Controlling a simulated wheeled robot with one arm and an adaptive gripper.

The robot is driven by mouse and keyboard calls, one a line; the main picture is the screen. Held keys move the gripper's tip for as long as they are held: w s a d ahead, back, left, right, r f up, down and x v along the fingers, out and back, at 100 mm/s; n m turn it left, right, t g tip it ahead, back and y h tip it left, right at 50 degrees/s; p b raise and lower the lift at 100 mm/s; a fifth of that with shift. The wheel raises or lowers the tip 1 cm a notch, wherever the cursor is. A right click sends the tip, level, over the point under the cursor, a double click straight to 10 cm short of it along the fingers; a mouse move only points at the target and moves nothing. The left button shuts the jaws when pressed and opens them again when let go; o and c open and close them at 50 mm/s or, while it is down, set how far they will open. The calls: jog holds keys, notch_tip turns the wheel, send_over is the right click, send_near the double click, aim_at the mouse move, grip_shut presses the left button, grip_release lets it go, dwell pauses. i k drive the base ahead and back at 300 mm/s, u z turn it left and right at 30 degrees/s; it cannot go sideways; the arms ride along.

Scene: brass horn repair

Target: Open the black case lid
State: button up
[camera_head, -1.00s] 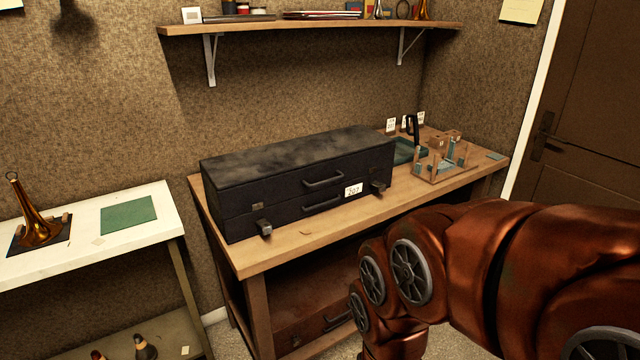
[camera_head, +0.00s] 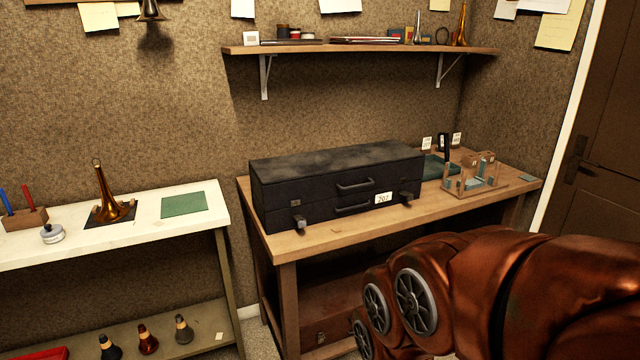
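The black case (camera_head: 300,180) lies on the wooden workbench (camera_head: 290,245), long side facing me. Its lid is shut. Two handles (camera_head: 355,186) show on the front, one above the other, with a white tag reading 207 (camera_head: 383,198) beside them. A metal latch stands at the left (camera_head: 299,222) and another at the right (camera_head: 406,197) of the front. My copper-coloured arm fills the lower right, in front of the bench and apart from the case. My gripper is not in view.
A wooden rack (camera_head: 475,180) and a green mat stand on the bench right of the case. A wall shelf (camera_head: 350,50) hangs above and behind it. A white table (camera_head: 150,232) with a brass horn bell (camera_head: 113,205) stands at the left.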

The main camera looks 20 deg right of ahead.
aim_at(287, 181)
jog(key=u, duration=0.35)
jog(key=i, duration=1.15)
jog(key=z, duration=0.15)
